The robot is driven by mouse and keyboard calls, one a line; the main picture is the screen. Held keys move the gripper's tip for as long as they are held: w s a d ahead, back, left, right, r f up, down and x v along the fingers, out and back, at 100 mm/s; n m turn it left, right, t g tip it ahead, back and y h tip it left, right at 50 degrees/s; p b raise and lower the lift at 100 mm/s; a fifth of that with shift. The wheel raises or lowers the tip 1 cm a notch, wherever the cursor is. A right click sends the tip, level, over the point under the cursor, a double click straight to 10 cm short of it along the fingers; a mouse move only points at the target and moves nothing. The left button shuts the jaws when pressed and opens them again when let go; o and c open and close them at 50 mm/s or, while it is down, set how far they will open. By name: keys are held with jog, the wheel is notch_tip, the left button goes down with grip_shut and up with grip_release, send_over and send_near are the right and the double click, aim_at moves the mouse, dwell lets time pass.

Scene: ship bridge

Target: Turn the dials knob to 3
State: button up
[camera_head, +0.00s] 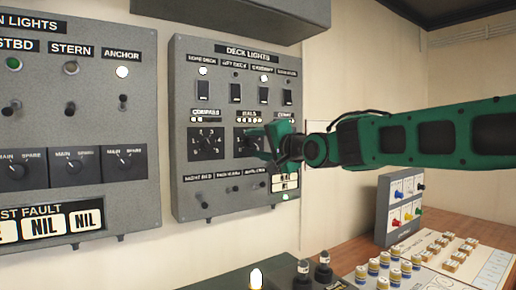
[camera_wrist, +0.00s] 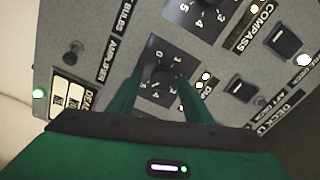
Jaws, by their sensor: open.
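The deck lights panel (camera_head: 184,80) is on the wall in the head view. The dials knob sits on a dark square dial plate (camera_head: 242,146) under the DIALS label, partly hidden by my gripper (camera_head: 258,138). In the wrist view the round black dials knob (camera_wrist: 160,74) shows on its numbered plate, turned relative to the head view. My gripper (camera_wrist: 157,84) is open there, one green finger on each side of the knob. I cannot tell whether the fingers touch it. The knob's pointed number is not readable.
The compass knob (camera_head: 208,144) is just left of the dials knob. Toggle switches (camera_head: 235,188) are below and rocker switches (camera_head: 234,92) above. A second grey panel (camera_head: 90,190) is at left. A console with buttons (camera_head: 385,270) stands below right.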

jog(key=shift+c, duration=0.4)
jog(key=c, duration=1)
jog(key=shift+d, duration=0.2)
jog(key=shift+a, duration=0.15)
jog(key=shift+f, duration=0.1)
